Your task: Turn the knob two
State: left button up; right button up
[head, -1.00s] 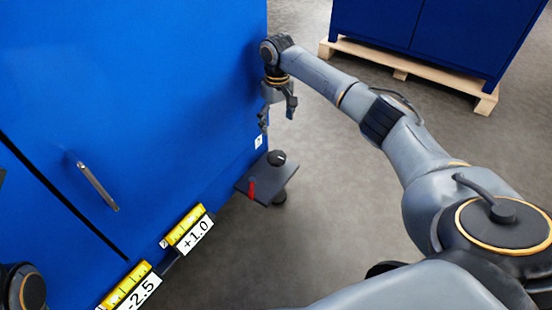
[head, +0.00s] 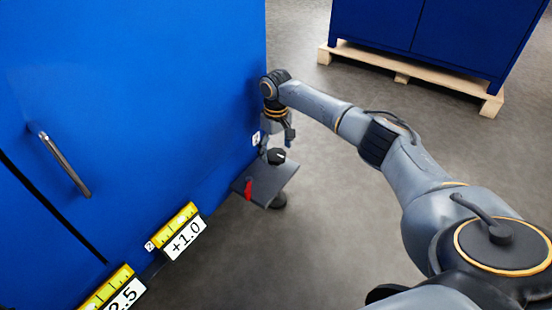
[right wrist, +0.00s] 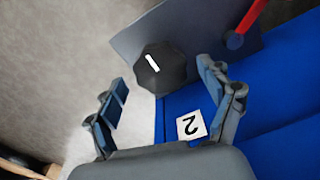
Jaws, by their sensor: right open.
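Knob two is a dark faceted knob (head: 277,156) with a white line. It sits on a dark grey plate (head: 268,183) at the side of the blue cabinet, beside a white label "2" (head: 256,139). My right gripper (head: 276,145) is open just above the knob. In the right wrist view the knob (right wrist: 165,75) shows beyond and between the parted fingers (right wrist: 161,78), apart from them, with the "2" label (right wrist: 191,125) near the right finger. My left gripper is out of view.
A red lever (head: 248,190) stands on the same plate. The blue cabinet (head: 150,100) fills the left, with a bar handle (head: 65,165) and yellow scales, one marked +1.0 (head: 185,239). Another cabinet on a pallet (head: 420,79) stands behind. The floor (head: 330,220) is clear.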

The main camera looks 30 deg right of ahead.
jog(key=shift+f, duration=0.7)
